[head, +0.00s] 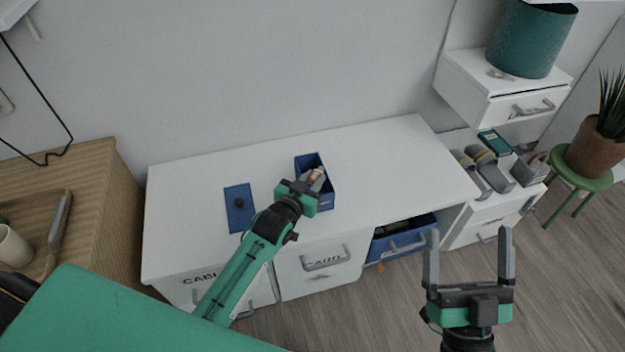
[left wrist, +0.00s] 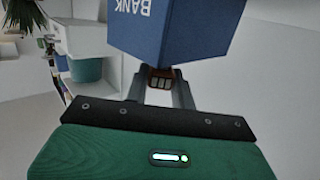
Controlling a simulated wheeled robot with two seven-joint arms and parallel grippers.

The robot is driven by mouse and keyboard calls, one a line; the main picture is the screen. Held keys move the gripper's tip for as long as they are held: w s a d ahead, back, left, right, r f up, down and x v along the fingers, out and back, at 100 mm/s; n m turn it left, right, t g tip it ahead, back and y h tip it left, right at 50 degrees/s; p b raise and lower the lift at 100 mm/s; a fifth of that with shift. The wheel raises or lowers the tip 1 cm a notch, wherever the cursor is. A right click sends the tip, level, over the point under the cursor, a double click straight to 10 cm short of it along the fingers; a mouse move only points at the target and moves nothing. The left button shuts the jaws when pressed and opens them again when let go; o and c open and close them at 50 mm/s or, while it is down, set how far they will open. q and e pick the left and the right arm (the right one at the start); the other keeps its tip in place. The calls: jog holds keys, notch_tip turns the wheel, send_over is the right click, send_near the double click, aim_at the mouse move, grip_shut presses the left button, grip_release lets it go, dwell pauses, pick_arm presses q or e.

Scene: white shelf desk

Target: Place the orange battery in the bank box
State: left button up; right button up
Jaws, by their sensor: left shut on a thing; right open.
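The blue bank box (head: 328,197) stands open on the white desk; its BANK lettering shows upside down in the left wrist view (left wrist: 180,28). My left gripper (head: 314,184) is over the box's opening in the head view and shut on the orange battery (head: 317,173). A dark brownish end of the battery shows between the fingers in the left wrist view (left wrist: 160,80), close to the box's edge. I cannot tell how far the battery is inside the box. My right gripper (head: 469,236) is open and empty, in front of the desk on the right.
A blue lid (head: 238,214) with a dark knob lies on the white desk (head: 400,160), left of the box. The desk top right of the box is clear. A blue drawer (head: 411,238) sits below the desk top. Slippers (head: 487,170) and a plant pot (head: 597,148) are at the right.

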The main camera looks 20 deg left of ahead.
pick_arm(q)
jog(key=shift+f, duration=0.1)
jog(key=shift+f, duration=0.5)
pick_arm(e)
jog(key=shift+r, duration=0.1)
pick_arm(q)
jog(key=o, duration=1)
jog(key=shift+r, duration=0.1)
jog(key=shift+r, duration=0.25)
jog(key=r+p+v, duration=0.1)
jog(key=p+v, duration=0.2)
jog(key=v, duration=0.9)
jog(key=s+d+r+h, duration=0.1)
jog(key=s+d+r, duration=0.2)
jog(key=s, duration=0.1)
jog(key=s+d+r+h, duration=0.1)
jog(key=s+d+r, duration=0.2)
jog(key=s+d, duration=0.1)
jog(key=s+d+r+h, duration=0.1)
jog(key=s+d+r, duration=0.2)
jog(key=s+d, duration=0.1)
jog(key=shift+s+r+t+h, duration=0.4)
jog(key=shift+s, duration=0.2)
pick_arm(e)
jog(key=a+f+g, duration=0.3)
jog(key=f+g, duration=0.4)
jog(key=f, duration=0.4)
jog(key=shift+s+a+f+h, duration=0.2)
jog(key=shift+s+f+h, duration=0.1)
jog(key=shift+s+f, duration=0.05)
